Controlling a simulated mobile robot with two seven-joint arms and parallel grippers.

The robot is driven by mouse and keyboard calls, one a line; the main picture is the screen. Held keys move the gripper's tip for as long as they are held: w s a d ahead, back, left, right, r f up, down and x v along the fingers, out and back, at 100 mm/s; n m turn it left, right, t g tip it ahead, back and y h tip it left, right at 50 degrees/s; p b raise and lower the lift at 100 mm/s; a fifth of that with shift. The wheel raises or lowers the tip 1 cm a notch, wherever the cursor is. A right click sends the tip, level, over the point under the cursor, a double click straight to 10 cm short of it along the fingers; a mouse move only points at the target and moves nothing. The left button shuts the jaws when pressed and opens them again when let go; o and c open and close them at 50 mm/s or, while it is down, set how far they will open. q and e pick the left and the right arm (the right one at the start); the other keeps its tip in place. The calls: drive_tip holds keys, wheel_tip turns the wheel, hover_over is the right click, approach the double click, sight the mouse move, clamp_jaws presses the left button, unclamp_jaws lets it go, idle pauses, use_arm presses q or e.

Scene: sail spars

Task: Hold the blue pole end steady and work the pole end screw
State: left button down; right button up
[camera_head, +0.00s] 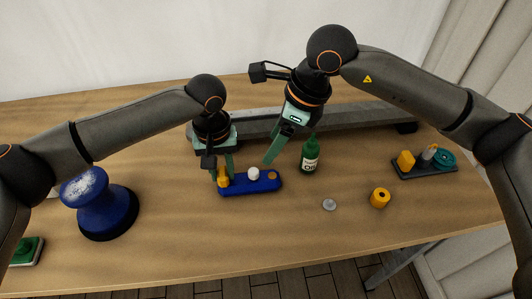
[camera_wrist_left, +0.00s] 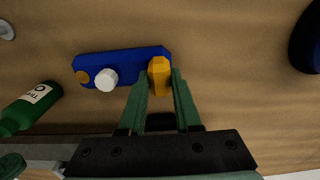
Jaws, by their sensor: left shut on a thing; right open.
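The blue pole end (camera_head: 240,187) lies flat on the table near the middle. It carries a yellow block (camera_head: 223,180) at its left end, a white round knob (camera_head: 253,174) in the middle and an orange-brown disc (camera_head: 272,176) at its right end. I cannot tell which of these is the screw. My left gripper (camera_head: 224,172) points down and is shut on the yellow block; the left wrist view shows its green fingers (camera_wrist_left: 159,85) on both sides of the block (camera_wrist_left: 159,76). My right gripper (camera_head: 285,150) is open and empty, above and behind the pole end's right part.
A green bottle (camera_head: 310,156) stands close behind the pole end, near my right gripper. A grey beam (camera_head: 350,119) runs along the back. A blue spool (camera_head: 101,208) is at left, a grey disc (camera_head: 329,204) and yellow ring (camera_head: 380,198) at right, beside a dark tray (camera_head: 425,170).

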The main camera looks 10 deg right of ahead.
use_arm(q)
drive_tip(key=shift+f, duration=0.1)
idle(0.3)
drive_tip(key=c, duration=0.5)
unclamp_jaws()
wheel_tip(320, 180, up, 12)
drive_tip(key=shift+r, duration=0.1)
drive_tip(key=shift+s, duration=0.1)
